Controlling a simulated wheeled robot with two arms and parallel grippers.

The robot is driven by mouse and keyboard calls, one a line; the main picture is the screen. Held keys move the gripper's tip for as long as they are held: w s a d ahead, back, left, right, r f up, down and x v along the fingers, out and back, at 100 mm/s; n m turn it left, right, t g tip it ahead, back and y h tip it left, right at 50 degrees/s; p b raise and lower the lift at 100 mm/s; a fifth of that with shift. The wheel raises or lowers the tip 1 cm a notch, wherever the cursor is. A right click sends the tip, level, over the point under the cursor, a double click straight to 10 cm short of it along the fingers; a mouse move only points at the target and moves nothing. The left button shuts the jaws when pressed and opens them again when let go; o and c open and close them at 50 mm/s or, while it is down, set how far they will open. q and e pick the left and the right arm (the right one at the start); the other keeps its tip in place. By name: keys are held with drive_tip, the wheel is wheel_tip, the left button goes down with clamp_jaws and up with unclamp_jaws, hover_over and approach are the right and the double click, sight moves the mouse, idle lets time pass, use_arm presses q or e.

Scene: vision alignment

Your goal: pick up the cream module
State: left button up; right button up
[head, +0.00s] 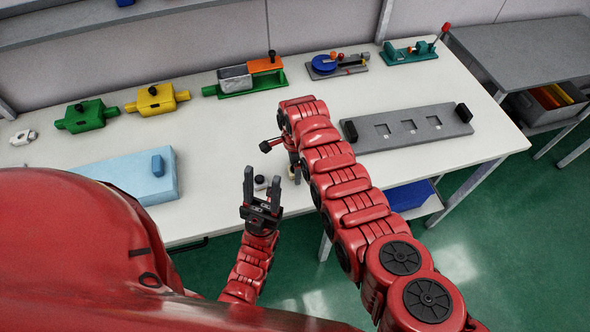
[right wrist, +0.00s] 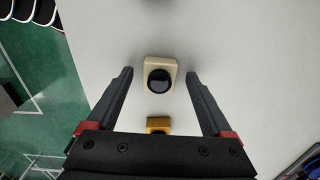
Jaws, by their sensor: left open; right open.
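The cream module (right wrist: 151,64), a small block with a round black knob on top, lies on the white table. In the right wrist view it shows between and slightly beyond the tips of my open right gripper (right wrist: 159,74). No finger visibly touches the module in the right wrist view.
A yellow module (right wrist: 158,121) lies close to the cream one, nearer my right palm. A light blue block (head: 130,172) is at left, a grey plate with square recesses (head: 385,145) at right. Green (head: 88,117) and yellow (head: 157,99) fixtures stand behind. Table between is clear.

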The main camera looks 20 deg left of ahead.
clamp_jaws()
idle(0.3)
